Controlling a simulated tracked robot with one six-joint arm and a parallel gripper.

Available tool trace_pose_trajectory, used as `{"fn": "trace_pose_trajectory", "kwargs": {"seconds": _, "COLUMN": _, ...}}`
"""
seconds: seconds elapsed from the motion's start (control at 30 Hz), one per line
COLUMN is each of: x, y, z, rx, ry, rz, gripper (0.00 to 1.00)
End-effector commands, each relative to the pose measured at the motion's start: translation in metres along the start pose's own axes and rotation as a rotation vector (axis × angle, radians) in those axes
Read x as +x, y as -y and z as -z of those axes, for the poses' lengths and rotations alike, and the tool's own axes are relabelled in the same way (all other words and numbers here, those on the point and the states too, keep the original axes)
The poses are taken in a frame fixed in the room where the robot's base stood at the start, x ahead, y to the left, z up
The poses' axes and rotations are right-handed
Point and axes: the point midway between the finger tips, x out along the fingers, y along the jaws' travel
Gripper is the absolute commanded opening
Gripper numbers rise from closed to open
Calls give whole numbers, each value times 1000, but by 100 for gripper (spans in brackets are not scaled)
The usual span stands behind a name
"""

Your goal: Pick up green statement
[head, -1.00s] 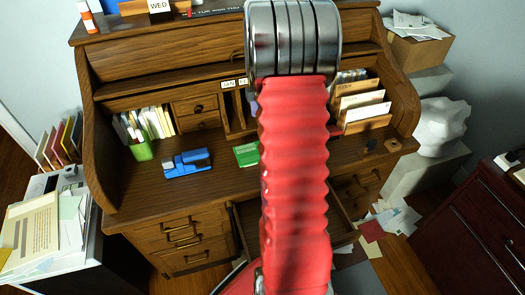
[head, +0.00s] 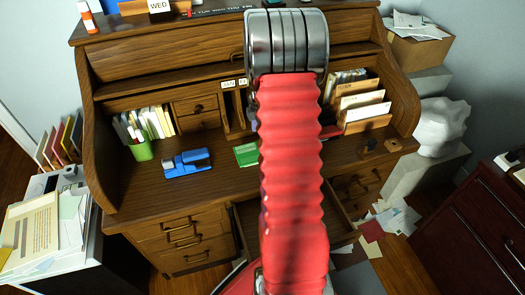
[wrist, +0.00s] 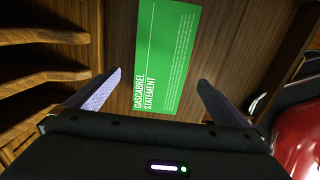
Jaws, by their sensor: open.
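The green statement (head: 246,154) lies flat on the wooden desktop, just left of my red arm in the head view; the arm covers its right end. In the wrist view the green statement (wrist: 168,50) shows white lettering reading "Gascabrel Statement". My gripper (wrist: 158,82) is open, with one pale purple finger on each side of the statement's near end. Nothing is held. I cannot tell how high the fingers are above the desk. In the head view my arm hides most of the gripper.
A blue stapler-like object (head: 187,163) and a green cup (head: 143,150) stand left on the desk (head: 200,190). An envelope holder (head: 362,112) is at the right. An open drawer (head: 245,222) juts out below. The desktop around the statement's left side is clear.

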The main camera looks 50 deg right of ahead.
Motion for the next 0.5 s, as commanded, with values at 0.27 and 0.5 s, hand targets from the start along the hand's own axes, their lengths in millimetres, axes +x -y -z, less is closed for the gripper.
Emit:
{"fn": "trace_pose_trajectory", "kwargs": {"seconds": 0.27, "x": 36, "y": 0, "z": 0, "rx": 0, "ry": -1, "rz": 3, "gripper": 100}}
{"fn": "trace_pose_trajectory", "kwargs": {"seconds": 0.5, "x": 42, "y": -1, "z": 0, "rx": 0, "ry": 0, "rz": 0, "gripper": 100}}
